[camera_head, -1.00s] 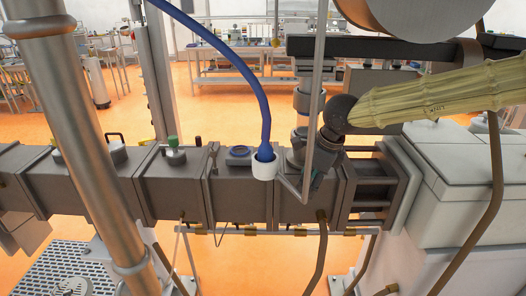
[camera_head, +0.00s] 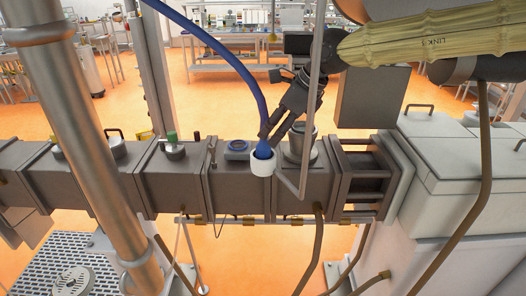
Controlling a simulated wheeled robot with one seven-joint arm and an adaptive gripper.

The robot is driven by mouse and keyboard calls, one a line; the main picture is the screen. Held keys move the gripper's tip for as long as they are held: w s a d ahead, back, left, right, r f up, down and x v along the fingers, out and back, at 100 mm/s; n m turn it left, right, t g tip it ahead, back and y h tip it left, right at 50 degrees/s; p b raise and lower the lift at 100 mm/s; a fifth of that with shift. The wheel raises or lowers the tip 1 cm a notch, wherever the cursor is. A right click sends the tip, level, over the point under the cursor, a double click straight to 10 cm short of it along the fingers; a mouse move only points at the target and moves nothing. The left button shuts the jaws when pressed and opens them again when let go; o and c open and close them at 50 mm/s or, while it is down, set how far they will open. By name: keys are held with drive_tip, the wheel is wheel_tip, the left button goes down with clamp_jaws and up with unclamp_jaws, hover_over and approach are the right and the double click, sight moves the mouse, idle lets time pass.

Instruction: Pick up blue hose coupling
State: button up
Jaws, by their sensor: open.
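The blue hose (camera_head: 236,62) curves down from the upper left to its coupling (camera_head: 262,164), a white collar with a blue upper part. The coupling stands upright in front of the grey machine barrel, near a blue-rimmed port (camera_head: 236,150). My gripper (camera_head: 270,137) is open, pointing down and left, with its fingers at the blue part just above the white collar. The fingers partly overlap the hose in the picture; I cannot tell whether they touch it.
A thin grey rod (camera_head: 316,90) runs vertically right in front of my gripper. A metal cylinder (camera_head: 300,142) stands on the barrel (camera_head: 235,190) to the right of the coupling. A thick steel pipe (camera_head: 85,140) crosses the left side.

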sight(264, 146)
drive_tip(key=shift+a+r+p+x, duration=0.1)
drive_tip(key=shift+a+p+x, duration=0.1)
drive_tip(key=shift+p+x, duration=0.7)
drive_tip(key=shift+a+r+p+x, duration=0.1)
drive_tip(key=shift+a+p+x, duration=0.15)
drive_tip(key=shift+p+x, duration=0.65)
drive_tip(key=shift+x, duration=0.85)
drive_tip(key=shift+s+d, duration=0.1)
drive_tip(key=shift+d, duration=0.05)
drive_tip(key=c, duration=1)
